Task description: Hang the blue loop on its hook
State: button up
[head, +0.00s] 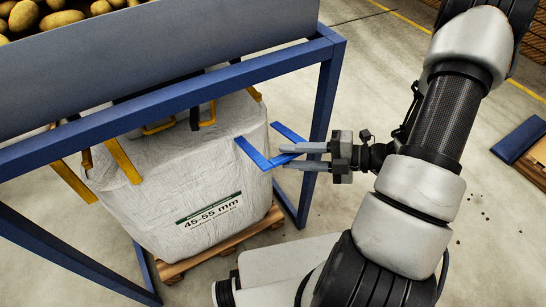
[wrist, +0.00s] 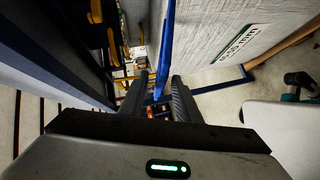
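The blue loop (head: 252,153) stands out from the upper right corner of a white bulk bag (head: 195,185) marked 45-55 mm. In the wrist view the blue loop (wrist: 165,45) runs down towards the space between my fingers. My gripper (head: 303,157) is at the loop's outer end, its two fingers apart on either side of the strap. The wrist view shows my gripper (wrist: 158,90) with gaps beside the strap, so it does not look clamped. I cannot make out the loop's hook in either view.
A blue steel frame (head: 328,90) stands close around the bag, with a post just behind my gripper. Yellow loops (head: 124,160) hang at the bag's left. A grey hopper (head: 150,55) with potatoes is above. The bag rests on a wooden pallet (head: 225,240). Floor at right is mostly clear.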

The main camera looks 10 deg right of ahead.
aim_at(280, 156)
jog(key=shift+b+x, duration=0.35)
jog(key=shift+x, duration=2.45)
grip_shut()
